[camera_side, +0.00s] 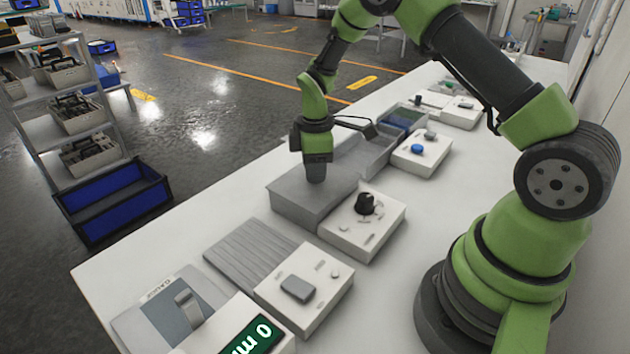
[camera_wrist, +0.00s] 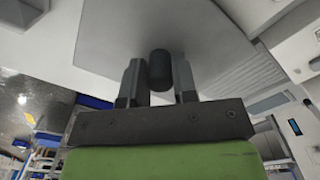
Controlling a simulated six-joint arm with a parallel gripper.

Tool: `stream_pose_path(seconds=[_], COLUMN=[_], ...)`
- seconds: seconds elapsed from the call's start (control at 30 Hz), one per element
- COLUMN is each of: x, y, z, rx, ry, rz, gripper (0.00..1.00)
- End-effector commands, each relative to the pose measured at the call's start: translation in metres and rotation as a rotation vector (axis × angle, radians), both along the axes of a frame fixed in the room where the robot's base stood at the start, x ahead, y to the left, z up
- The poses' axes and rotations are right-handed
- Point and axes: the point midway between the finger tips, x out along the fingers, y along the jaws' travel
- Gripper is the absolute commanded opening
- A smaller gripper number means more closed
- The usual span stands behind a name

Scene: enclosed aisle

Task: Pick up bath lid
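The bath (camera_side: 290,206) is a grey box on the white bench in the side view, with a flat grey lid (camera_side: 285,182) over its near part. In the wrist view the lid (camera_wrist: 215,45) is a broad grey plate with a dark, round handle (camera_wrist: 160,70) standing on it. My gripper (camera_side: 316,178) points straight down over the lid in the side view, hiding the handle there. In the wrist view the fingers of my gripper (camera_wrist: 159,80) stand on both sides of the handle, very close to it. I cannot tell whether they press on it.
A white unit with a black knob (camera_side: 365,203) stands close to the bath's right side. A ribbed grey plate (camera_side: 248,254) and a unit with a grey button (camera_side: 298,288) lie nearer. A unit with a blue knob (camera_side: 417,149) is farther back. The bench's left strip is bare.

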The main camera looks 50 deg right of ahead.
Motion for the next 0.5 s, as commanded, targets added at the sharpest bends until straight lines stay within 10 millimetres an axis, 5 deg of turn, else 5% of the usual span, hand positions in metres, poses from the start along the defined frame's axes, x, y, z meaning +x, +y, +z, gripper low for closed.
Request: stream_pose_path(seconds=[0.1,0.5], x=[0.000,0.001], y=[0.000,0.000], z=[0.000,0.016], rx=[0.000,-0.001], ry=[0.000,-0.004], rz=[0.000,0.000], gripper=[0.00,0.00])
